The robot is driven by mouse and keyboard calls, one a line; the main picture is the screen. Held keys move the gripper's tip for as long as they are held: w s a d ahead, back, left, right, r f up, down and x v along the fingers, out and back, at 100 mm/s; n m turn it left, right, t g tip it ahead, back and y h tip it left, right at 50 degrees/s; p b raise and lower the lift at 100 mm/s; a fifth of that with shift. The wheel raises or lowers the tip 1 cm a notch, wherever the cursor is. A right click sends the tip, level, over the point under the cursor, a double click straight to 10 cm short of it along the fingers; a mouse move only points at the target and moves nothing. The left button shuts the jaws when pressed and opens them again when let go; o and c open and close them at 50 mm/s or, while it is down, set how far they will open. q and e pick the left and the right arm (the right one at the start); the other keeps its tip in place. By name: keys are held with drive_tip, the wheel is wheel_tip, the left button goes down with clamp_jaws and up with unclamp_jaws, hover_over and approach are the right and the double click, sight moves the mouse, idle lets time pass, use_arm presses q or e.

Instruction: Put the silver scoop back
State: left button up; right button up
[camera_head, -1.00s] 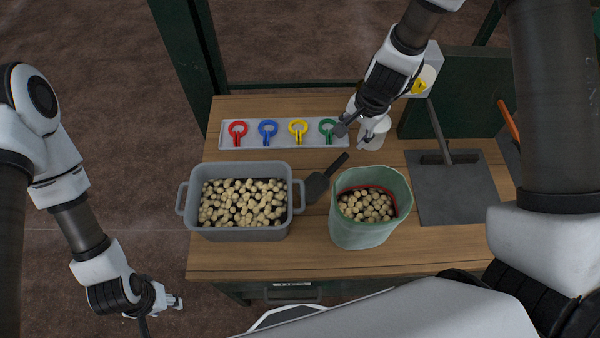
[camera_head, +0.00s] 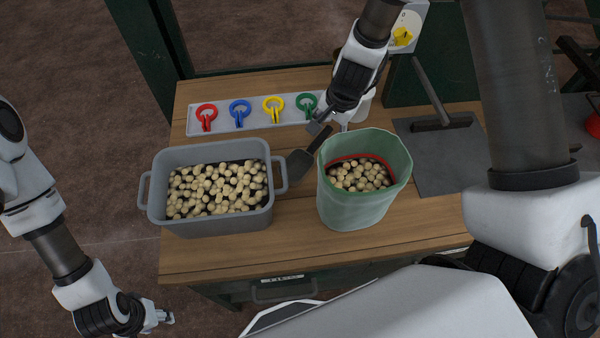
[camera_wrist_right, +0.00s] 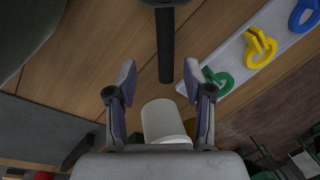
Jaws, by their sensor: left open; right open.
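The silver scoop (camera_head: 298,164) lies on the wooden table between the grey bin and the green bag, its dark handle pointing up and right. In the right wrist view the scoop's handle (camera_wrist_right: 165,45) lies ahead of my right gripper (camera_wrist_right: 160,78), roughly in line with the gap between its open fingers. In the head view my right gripper (camera_head: 328,124) is close to the handle end; I cannot tell whether they touch. My left gripper (camera_head: 166,317) is open and empty, off the table's left front side.
The grey bin (camera_head: 215,222) and the green bag (camera_head: 362,203) hold pale chunks. A grey tray (camera_head: 180,122) carries red, blue, yellow and green clips. A white cup (camera_wrist_right: 165,122) stands by my right gripper.

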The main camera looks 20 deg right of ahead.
sight(321, 137)
drive_tip(key=f+b, duration=0.1)
drive_tip(key=f, duration=0.1)
drive_tip(key=w+f+b, duration=0.1)
drive_tip(key=f, duration=0.1)
drive_tip(key=a+f+b, duration=0.1)
drive_tip(key=f, duration=0.1)
drive_tip(key=shift+w+f+b, duration=0.2)
drive_tip(key=shift+w+b, duration=0.2)
drive_tip(key=shift+r, duration=0.15)
clamp_jaws()
drive_tip(key=shift+r, duration=0.15)
